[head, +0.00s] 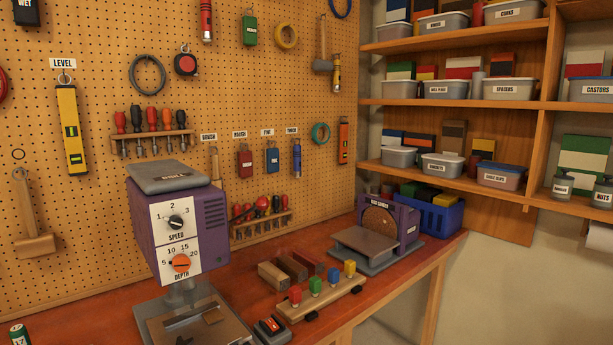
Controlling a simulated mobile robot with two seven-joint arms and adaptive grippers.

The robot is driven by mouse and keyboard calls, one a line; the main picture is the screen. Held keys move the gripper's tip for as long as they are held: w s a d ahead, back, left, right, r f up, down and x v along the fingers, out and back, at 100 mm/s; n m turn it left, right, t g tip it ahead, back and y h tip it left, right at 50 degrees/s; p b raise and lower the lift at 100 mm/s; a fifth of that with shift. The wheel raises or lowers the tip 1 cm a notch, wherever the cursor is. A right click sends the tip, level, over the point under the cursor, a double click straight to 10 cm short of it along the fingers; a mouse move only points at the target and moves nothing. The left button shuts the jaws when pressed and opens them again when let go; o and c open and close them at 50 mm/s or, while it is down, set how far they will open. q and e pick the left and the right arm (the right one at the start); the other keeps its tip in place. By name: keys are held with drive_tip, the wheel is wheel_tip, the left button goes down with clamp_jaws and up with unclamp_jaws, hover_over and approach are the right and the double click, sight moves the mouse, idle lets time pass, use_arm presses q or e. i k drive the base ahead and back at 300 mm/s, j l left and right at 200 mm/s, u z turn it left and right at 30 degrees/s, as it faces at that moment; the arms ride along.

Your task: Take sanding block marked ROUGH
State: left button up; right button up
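A red block (245,164) hangs on the pegboard from a hook, under a small white tag (239,134) that seems to read ROUGH. The block has its own small label, too small to read surely. A similar blue block (272,160) hangs just right of it under a tag that seems to read FINE. A green block (250,30) hangs higher up, and a black block marked WET (26,12) is cut off at the top left. Neither of my grippers is in view.
A purple drill press (179,229) stands on the red workbench (252,262), left of and in front of the red block. A purple sander (389,222) stands further right. A screwdriver rack (262,225) is below the block.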

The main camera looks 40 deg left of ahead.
sight(244, 158)
drive_tip(key=i+u, duration=0.25)
drive_tip(key=i, duration=0.2)
drive_tip(key=i+l+u, duration=0.25)
drive_tip(key=i, duration=0.15)
drive_tip(key=i+l+u, duration=0.25)
drive_tip(key=i, duration=0.2)
drive_tip(key=i+l+u, duration=0.25)
drive_tip(key=u, duration=0.25)
drive_tip(key=i+l+u, duration=0.5)
drive_tip(key=k+j, duration=0.05)
drive_tip(key=k, duration=0.05)
